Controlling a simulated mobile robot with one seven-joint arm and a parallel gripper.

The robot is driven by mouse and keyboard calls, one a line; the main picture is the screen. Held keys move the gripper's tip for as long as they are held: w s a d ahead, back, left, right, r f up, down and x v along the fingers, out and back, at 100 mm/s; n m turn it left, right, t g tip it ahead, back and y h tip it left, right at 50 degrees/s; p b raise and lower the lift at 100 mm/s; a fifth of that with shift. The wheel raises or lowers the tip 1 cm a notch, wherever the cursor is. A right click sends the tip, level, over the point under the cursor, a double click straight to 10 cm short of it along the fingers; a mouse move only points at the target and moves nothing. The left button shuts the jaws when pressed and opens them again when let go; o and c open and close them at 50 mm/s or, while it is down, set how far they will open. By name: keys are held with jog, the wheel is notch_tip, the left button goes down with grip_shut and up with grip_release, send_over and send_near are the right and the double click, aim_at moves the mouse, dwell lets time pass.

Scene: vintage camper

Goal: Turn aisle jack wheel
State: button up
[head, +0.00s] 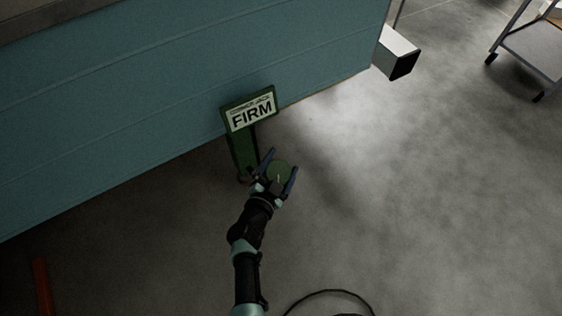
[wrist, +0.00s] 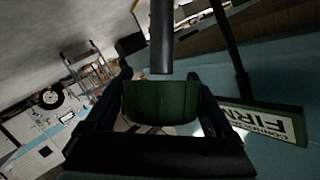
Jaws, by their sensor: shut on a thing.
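The jack wheel (head: 280,173) is a round dark green disc beside the jack's post, low over the floor. In the wrist view its green body (wrist: 162,103) fills the space between the fingers. My gripper (head: 279,172) is shut on the wheel, with one finger on each side of it. The green jack post (head: 244,152) stands just left of my gripper against the camper's side and carries a sign (head: 250,111) reading "FIRM". The sign also shows, turned over, at the right of the wrist view (wrist: 262,122). The wheel's hub is hidden from me.
The teal camper wall (head: 150,115) runs along the upper left. A pale box-ended beam (head: 398,53) juts out at its right end. A wheeled cart (head: 532,47) stands at the upper right. An orange bar (head: 42,286) lies at lower left. Floor to the right is clear.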

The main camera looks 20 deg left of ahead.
jog(key=o, duration=1.1)
jog(key=shift+s, duration=0.1)
jog(key=p+v, duration=0.5)
jog(key=v, duration=0.7)
jog(key=shift+s, duration=0.4)
jog(key=shift+w+r, duration=0.1)
